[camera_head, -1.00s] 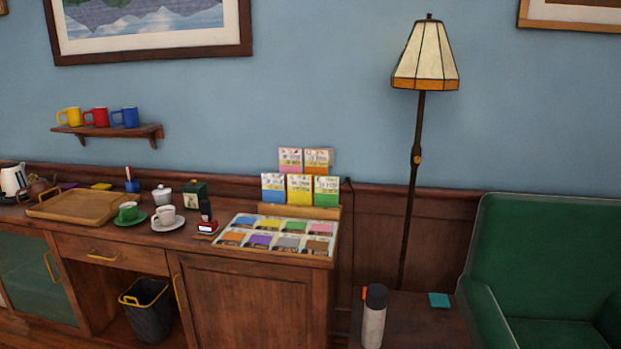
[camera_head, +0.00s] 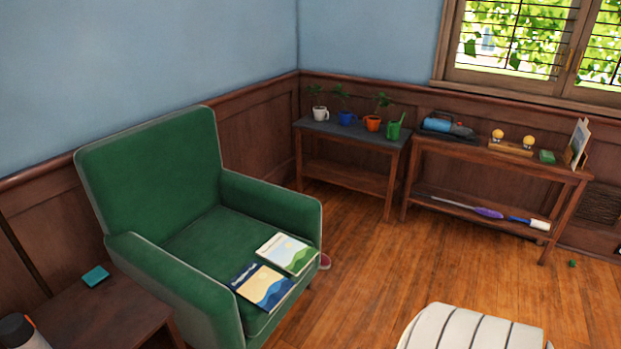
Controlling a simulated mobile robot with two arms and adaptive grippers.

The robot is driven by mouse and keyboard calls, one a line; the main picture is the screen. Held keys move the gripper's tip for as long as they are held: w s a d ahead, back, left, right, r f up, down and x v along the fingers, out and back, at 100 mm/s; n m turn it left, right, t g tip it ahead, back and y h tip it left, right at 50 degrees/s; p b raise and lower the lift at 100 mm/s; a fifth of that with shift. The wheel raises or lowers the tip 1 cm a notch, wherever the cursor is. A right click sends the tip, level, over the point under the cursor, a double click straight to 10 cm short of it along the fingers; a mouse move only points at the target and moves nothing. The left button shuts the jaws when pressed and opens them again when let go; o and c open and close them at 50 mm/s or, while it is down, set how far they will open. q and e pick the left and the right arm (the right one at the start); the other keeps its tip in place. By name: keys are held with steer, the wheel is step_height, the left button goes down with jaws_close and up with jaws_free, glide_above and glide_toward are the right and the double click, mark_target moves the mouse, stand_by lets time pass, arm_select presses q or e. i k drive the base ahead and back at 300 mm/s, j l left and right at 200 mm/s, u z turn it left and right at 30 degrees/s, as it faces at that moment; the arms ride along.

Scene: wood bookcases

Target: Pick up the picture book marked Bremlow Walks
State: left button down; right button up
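Two picture books lie flat on the seat of a green armchair (camera_head: 155,170). One book (camera_head: 263,287) has a dark blue top with a yellow and blue picture and lies near the seat's front edge. The other book (camera_head: 287,253) has a pale cover with green hills and a sun, and lies just behind it to the right. The titles are too small to read, so I cannot tell which is marked Bremlow Walks. Neither of my grippers is in view.
A side table (camera_head: 105,315) with a teal coaster (camera_head: 95,276) and a flask (camera_head: 22,332) stands left of the chair. A striped white object (camera_head: 470,328) is at the bottom right. Plant table (camera_head: 350,133) and shelf (camera_head: 500,160) line the back.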

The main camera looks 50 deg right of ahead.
mark_target(290, 255)
steer(key=z, duration=1.3)
